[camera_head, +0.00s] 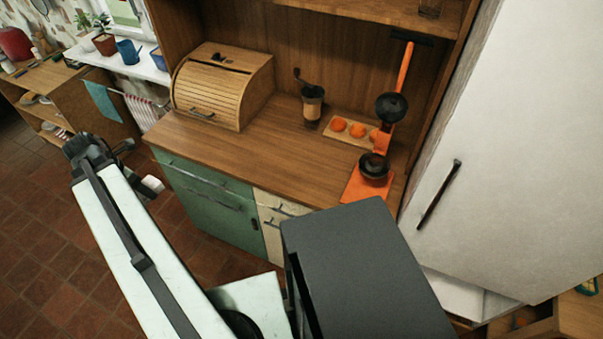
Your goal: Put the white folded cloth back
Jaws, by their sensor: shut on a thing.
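My gripper (134,166) is at the left, at the far end of my pale arm, in front of the green cupboard's left side. It is shut on a small white thing (152,184), seen partly beside the dark jaws. It looks like the white folded cloth, but it is too small and too covered to make out folds. It is held in the air over the tiled floor, apart from the counter.
A wooden counter (215,149) carries a roll-top bread box (225,88), a coffee grinder (312,103), and an orange stand (361,187) with black parts. A teal cloth (102,101) and a striped towel (142,110) hang at the left. A white door (520,150) blocks the right.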

